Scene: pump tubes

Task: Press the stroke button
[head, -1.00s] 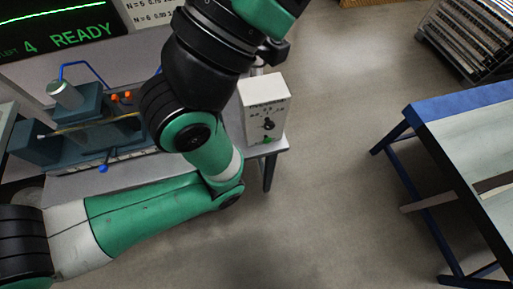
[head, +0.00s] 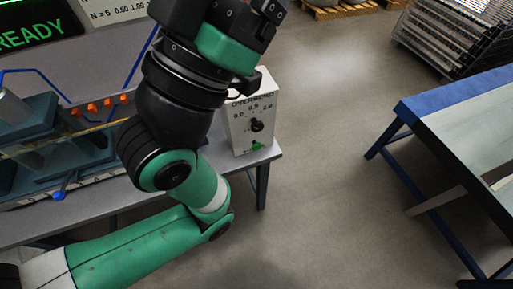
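A white control box (head: 240,129) stands at the right end of the bench in the head view. Its face has printed marks, a black knob (head: 257,125) and a small green button (head: 257,146) low down. I cannot read whether that button is labelled stroke. My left arm comes in from the lower left and rises in front of the bench. A dark part at its wrist (head: 248,83) overlaps the top of the box; whether it touches cannot be told. The fingertips of my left gripper cannot be made out. My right gripper is not in view.
A glass-walled channel (head: 100,150) with orange fittings and a blue-handled valve (head: 58,196) sits on the bench left of my arm. A screen (head: 35,25) reads READY. A blue-framed table (head: 420,105) stands at right. Open floor lies between.

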